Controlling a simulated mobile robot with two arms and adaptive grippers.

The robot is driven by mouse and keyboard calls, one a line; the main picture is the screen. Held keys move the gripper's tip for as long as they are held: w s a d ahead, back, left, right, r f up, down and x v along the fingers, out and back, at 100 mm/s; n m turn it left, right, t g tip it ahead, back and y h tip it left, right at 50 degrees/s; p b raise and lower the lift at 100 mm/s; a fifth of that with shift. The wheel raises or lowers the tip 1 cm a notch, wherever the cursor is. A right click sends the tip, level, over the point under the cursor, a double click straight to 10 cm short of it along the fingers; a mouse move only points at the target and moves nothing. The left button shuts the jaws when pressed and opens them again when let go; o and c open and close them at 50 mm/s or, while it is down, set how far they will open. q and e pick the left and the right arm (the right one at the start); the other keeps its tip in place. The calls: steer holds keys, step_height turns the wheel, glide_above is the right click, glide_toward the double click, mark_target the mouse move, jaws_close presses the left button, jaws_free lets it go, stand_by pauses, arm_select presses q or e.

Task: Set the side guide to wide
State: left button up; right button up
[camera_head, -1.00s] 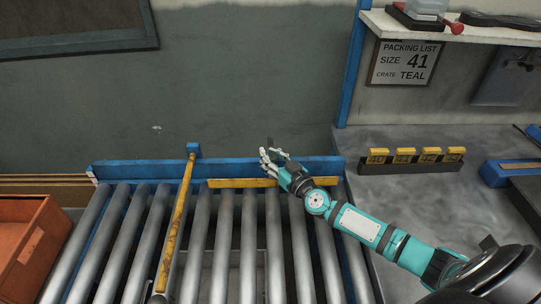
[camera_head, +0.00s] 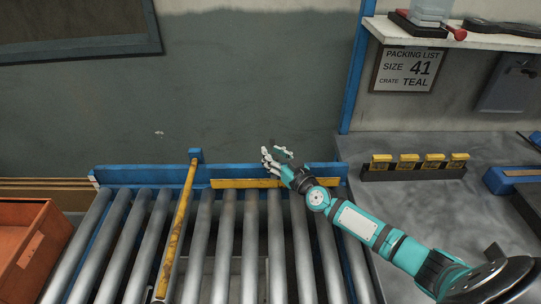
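Two yellow bars show at the roller conveyor, and I cannot tell for sure which one is the side guide. A long worn yellow bar (camera_head: 178,225) runs from a blue post at the back toward the front, above the rollers. A shorter yellow bar (camera_head: 245,184) lies crosswise along the blue back rail. My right gripper (camera_head: 276,154) is over the back rail, above the right part of the shorter bar. Its fingers are apart, with nothing seen between them. The forearm hides part of the short bar and some rollers. My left gripper is not in view.
An orange crate (camera_head: 28,245) stands at the left of the rollers (camera_head: 228,240). On the grey bench at right are a dark rack (camera_head: 413,174) with several yellow-topped blocks and a blue item (camera_head: 512,180). A packing list sign (camera_head: 408,70) hangs beneath a shelf (camera_head: 460,36).

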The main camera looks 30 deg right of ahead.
steer(key=o, duration=0.4)
steer(key=shift+s+d, duration=0.1)
steer(key=shift+d, duration=0.2)
steer(key=shift+o, duration=0.4)
steer(key=shift+s+a, duration=0.15)
steer(key=shift+a, duration=0.05)
steer(key=s, duration=0.4)
steer(key=s+d, duration=0.1)
steer(key=s, duration=0.2)
steer(key=s+d, duration=0.1)
steer(key=s, duration=0.3)
steer(key=shift+s, duration=0.35)
steer(key=shift+a, duration=0.1)
